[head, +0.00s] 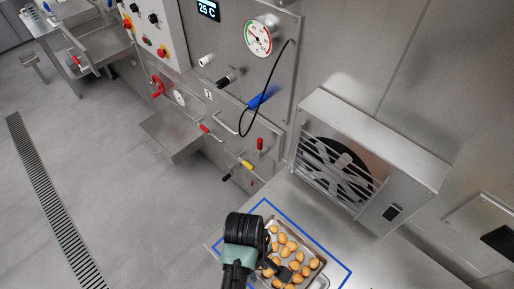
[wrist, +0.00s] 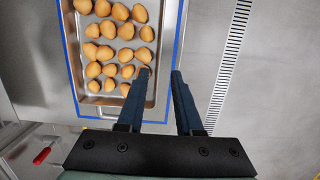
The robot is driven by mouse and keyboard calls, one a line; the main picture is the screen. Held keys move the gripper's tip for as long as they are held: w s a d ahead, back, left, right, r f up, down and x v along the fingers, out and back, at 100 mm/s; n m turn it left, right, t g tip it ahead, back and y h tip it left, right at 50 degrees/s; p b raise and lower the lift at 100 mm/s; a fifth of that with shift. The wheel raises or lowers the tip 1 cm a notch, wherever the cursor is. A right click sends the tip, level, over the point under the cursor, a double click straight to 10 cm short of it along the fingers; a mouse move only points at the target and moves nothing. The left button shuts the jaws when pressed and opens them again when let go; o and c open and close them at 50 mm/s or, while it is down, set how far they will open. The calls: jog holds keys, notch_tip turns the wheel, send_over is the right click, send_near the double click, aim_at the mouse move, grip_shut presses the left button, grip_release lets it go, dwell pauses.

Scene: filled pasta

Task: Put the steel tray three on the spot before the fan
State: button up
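A steel tray (head: 309,248) with several pieces of filled pasta lies on the light surface before the fan (head: 336,168), inside a blue outline (head: 318,243). It also shows in the wrist view (wrist: 108,101); no number on it is readable. My gripper (head: 278,268) is low at the tray's near side. In the wrist view my gripper (wrist: 160,74) is open, with one finger over the inside of the tray and the other outside its side wall. The rim lies between the fingers. I cannot tell whether a finger touches it.
A steel machine with a gauge (head: 258,37), a hanging black cable and several coloured knobs stands behind, with a steel shelf (head: 172,134) on its left. A floor drain (head: 52,200) runs along the open grey floor at left.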

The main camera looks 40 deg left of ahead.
jog(key=w+a+r+m+t+y, duration=0.3)
jog(key=w+r+m+t, duration=0.3)
jog(key=w+r, duration=1.05)
jog(key=w+d+r+m+t+y, duration=0.1)
jog(key=w+r+t, duration=0.25)
jog(key=r, duration=0.45)
jog(key=w+d+r+m+t+y, duration=0.1)
jog(key=w+r+t, duration=0.25)
jog(key=r, duration=0.45)
jog(key=d+r+m+t+h, duration=0.1)
jog(key=d+r+m+t, duration=0.25)
jog(key=r, duration=0.85)
jog(key=d+r+m+t, duration=0.2)
jog(key=d+r+t, duration=0.25)
jog(key=r, duration=0.75)
jog(key=s+d+r+m+t+h, duration=0.1)
jog(key=s+d+r+m+t, duration=0.1)
jog(key=s+r, duration=0.3)
jog(key=s+d+r+m+t+h, duration=0.1)
jog(key=s+d+r+t, duration=0.3)
jog(key=r, duration=0.7)
jog(key=shift+s+d+r+m+h, duration=0.15)
jog(key=shift+s+r+m+h, duration=0.15)
jog(key=shift+s+m, duration=0.65)
jog(key=shift+s+n, duration=0.25)
jog(key=shift+n, duration=0.05)
